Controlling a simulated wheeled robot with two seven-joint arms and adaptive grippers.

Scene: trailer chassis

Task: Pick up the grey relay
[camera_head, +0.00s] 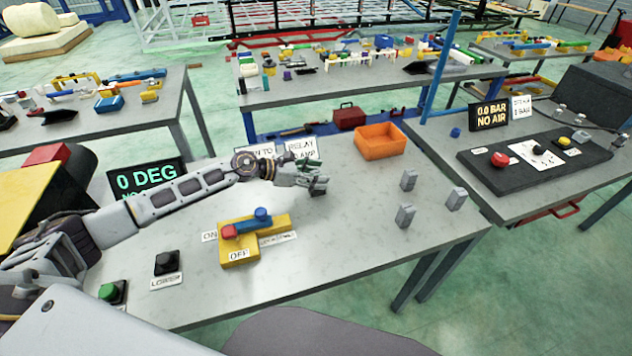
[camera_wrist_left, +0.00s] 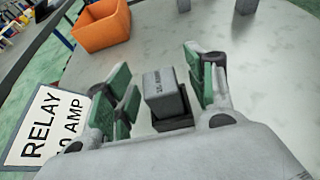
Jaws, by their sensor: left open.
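A grey relay (camera_wrist_left: 166,92), a small block with dark lettering on its top and a dark part at its base, sits between the fingers in the left wrist view. My left gripper (camera_wrist_left: 165,88) is open around it, with green-padded fingers on both sides and a visible gap at each side. In the head view my left gripper (camera_head: 316,184) is low over the middle of the grey table, and it mostly hides that relay. Three more grey relays (camera_head: 408,180) (camera_head: 405,215) (camera_head: 457,198) stand apart at the table's right. My right gripper is out of view.
An orange bin (camera_head: 380,141) stands at the table's back edge. A RELAY label (camera_head: 303,150) stands behind my gripper, and it shows in the wrist view (camera_wrist_left: 46,125). A yellow switch block (camera_head: 254,238) with a red-and-blue lever is in front. The table's front right is clear.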

